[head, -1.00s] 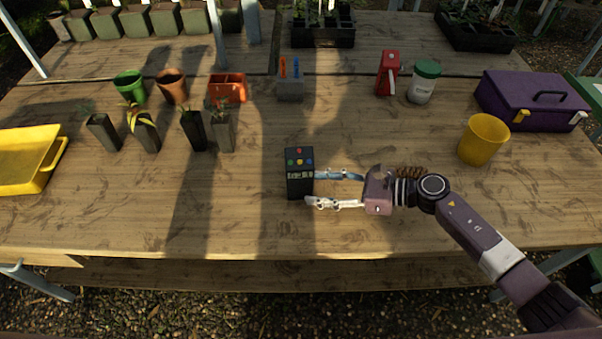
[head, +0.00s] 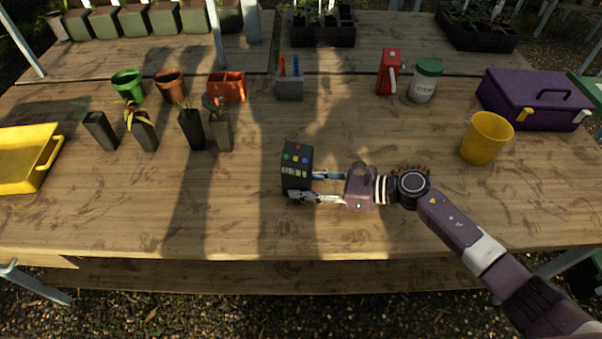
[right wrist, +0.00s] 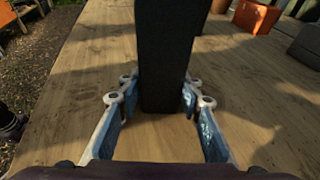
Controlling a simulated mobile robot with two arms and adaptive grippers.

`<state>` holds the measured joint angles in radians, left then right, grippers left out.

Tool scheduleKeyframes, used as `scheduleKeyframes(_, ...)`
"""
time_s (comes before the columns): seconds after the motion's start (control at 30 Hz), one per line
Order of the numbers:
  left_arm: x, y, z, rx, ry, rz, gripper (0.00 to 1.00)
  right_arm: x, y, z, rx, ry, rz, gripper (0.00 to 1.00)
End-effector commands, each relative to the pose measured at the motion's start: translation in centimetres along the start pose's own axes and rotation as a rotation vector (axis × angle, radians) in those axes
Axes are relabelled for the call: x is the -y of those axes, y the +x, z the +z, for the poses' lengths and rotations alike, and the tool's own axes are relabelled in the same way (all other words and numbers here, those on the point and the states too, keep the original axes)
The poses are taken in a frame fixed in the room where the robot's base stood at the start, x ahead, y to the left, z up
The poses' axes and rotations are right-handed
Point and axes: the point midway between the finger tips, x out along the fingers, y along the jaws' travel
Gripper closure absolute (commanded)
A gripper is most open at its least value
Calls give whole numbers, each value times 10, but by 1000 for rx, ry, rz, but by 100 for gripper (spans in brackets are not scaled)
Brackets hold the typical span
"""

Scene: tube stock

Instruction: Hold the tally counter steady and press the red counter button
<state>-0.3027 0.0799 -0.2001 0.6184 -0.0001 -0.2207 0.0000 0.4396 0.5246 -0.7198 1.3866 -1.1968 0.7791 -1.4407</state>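The tally counter (head: 296,172) is a dark upright box on the wooden table, with several small coloured buttons on top and a pale display strip below them. My left gripper is not in view.
A yellow cup (head: 485,138), purple toolbox (head: 530,100), white jar with green lid (head: 425,82) and red item (head: 389,72) stand right. Pots (head: 222,131) and a yellow tray (head: 25,160) are left. The table left and in front of the counter is clear.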

Motion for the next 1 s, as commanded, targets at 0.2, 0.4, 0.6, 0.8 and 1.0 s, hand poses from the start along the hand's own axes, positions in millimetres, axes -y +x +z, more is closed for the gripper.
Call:
scheduleKeyframes(0.2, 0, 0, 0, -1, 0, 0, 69, 0, 0, -1, -1, 1, 0, 81)
scheduleKeyframes(0.4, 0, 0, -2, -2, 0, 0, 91, 0, 0, -1, -1, 1, 1, 81)
scheduleKeyframes(0.6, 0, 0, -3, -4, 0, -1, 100, 0, 0, -1, -1, 1, 1, 81)
scheduleKeyframes(0.8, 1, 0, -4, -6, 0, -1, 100, 0, 0, -1, -2, 1, 1, 81)
scheduleKeyframes(1.0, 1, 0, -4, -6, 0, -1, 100, 0, 0, -1, -2, 1, 1, 81)
